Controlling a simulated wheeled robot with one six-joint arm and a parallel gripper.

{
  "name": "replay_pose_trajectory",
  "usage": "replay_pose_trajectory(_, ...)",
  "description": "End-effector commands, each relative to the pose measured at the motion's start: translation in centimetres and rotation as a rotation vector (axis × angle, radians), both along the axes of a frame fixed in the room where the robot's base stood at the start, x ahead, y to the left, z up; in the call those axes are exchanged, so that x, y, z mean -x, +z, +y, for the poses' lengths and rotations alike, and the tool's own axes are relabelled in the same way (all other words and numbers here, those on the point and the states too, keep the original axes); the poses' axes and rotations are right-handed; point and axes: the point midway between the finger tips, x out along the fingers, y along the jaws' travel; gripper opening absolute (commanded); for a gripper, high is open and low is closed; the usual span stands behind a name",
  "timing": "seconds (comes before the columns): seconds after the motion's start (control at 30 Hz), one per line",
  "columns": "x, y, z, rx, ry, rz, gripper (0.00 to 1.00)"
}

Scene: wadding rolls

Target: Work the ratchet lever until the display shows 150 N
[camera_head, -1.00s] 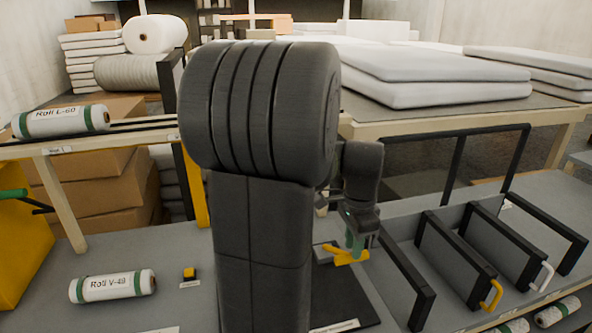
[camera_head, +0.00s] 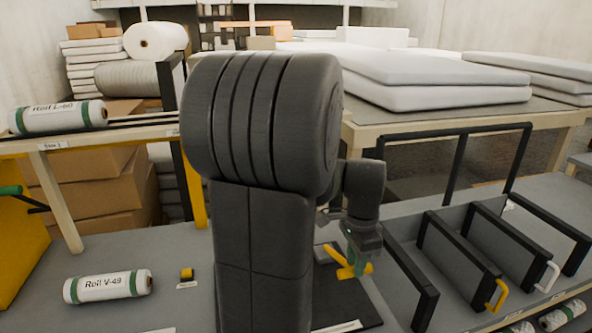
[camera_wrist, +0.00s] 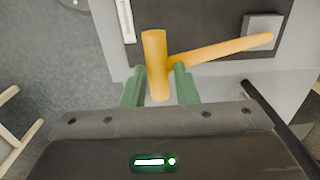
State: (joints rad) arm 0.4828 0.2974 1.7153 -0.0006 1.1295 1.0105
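The yellow ratchet lever (camera_wrist: 220,50) shows in the wrist view as a long bar running from a grey block (camera_wrist: 262,28) to a thick cross handle (camera_wrist: 155,50). In the head view the yellow lever (camera_head: 341,262) is partly hidden by my gripper. My gripper (camera_wrist: 158,70) has two green fingers, one on each side of the handle's near end. Narrow gaps show between fingers and handle, so it looks open; contact is not clear. In the head view my gripper (camera_head: 356,262) is at the lever, tilted. I see no readable force display.
A dark mat (camera_head: 345,300) lies under the lever, largely behind my arm. Black frames (camera_head: 460,255) with a yellow and a white handle stand close on the right. Roll V-49 (camera_head: 108,286) and a small yellow-black block (camera_head: 187,273) lie left. Roll L-60 (camera_head: 60,117) is on a shelf.

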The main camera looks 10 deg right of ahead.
Motion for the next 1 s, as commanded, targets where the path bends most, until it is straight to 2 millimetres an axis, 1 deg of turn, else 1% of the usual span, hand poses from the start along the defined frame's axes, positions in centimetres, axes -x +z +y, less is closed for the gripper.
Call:
replay_pose_trajectory(0.03, 0.1, -0.6, 0.0, -0.001, 0.000, -0.001, 0.24)
replay_pose_trajectory(0.77, 2.0, -4.6, -0.1, -0.001, -0.001, 0.000, 0.24)
replay_pose_trajectory(1.0, 2.0, -4.4, -0.1, -0.001, 0.000, 0.000, 0.24)
